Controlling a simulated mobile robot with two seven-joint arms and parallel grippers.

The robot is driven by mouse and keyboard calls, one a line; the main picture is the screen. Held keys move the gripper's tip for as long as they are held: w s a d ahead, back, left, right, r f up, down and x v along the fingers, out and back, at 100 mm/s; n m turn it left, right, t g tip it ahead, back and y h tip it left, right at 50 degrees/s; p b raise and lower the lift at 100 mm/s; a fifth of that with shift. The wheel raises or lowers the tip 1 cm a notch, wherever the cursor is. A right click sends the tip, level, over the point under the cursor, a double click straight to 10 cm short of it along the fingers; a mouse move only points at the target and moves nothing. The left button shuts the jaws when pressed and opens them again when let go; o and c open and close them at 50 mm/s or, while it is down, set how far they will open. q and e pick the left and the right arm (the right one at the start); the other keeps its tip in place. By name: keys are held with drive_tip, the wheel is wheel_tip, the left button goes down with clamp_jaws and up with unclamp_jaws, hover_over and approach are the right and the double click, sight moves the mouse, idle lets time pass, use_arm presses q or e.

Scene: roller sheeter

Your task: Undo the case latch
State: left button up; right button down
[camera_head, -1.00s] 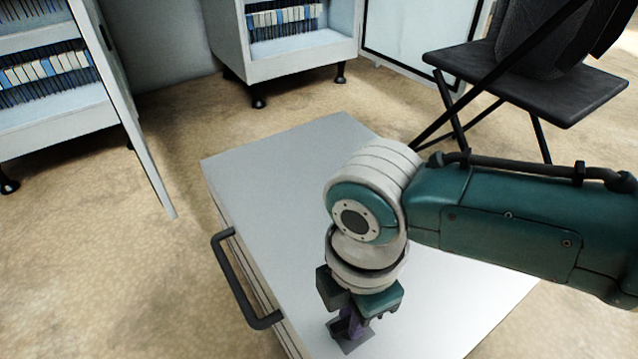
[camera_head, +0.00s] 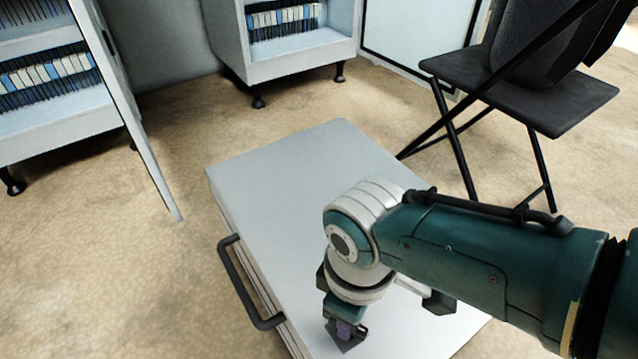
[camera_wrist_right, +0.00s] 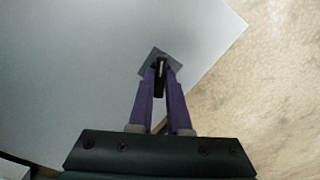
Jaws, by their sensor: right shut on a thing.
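The case (camera_head: 270,165) is a large flat light-grey box with a dark handle (camera_head: 240,285) on its left side. The latch (camera_head: 350,345) is a small dark-grey square plate on the case top near its front edge. In the right wrist view the latch plate (camera_wrist_right: 147,67) shows with a dark upright piece at its middle. My right gripper (camera_head: 343,330) points down at the latch. Its purple fingers (camera_wrist_right: 161,75) are shut on that upright piece, which they partly hide. My left gripper is not in view.
A black folding chair (camera_head: 520,95) with a dark object on it stands at the right behind the case. Open cabinets with rows of blue and white items (camera_head: 285,20) stand at the back and left (camera_head: 50,75). Bare floor (camera_head: 130,270) lies left of the case.

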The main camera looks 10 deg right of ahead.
drive_tip(key=m, duration=0.5)
drive_tip(key=shift+m+p, duration=0.3)
drive_tip(key=shift+p, duration=0.05)
idle(0.4)
drive_tip(key=c, duration=0.9)
unclamp_jaws()
drive_tip(key=shift+o, duration=0.2)
wheel_tip(320, 180, up, 10)
drive_tip(key=p, duration=0.9)
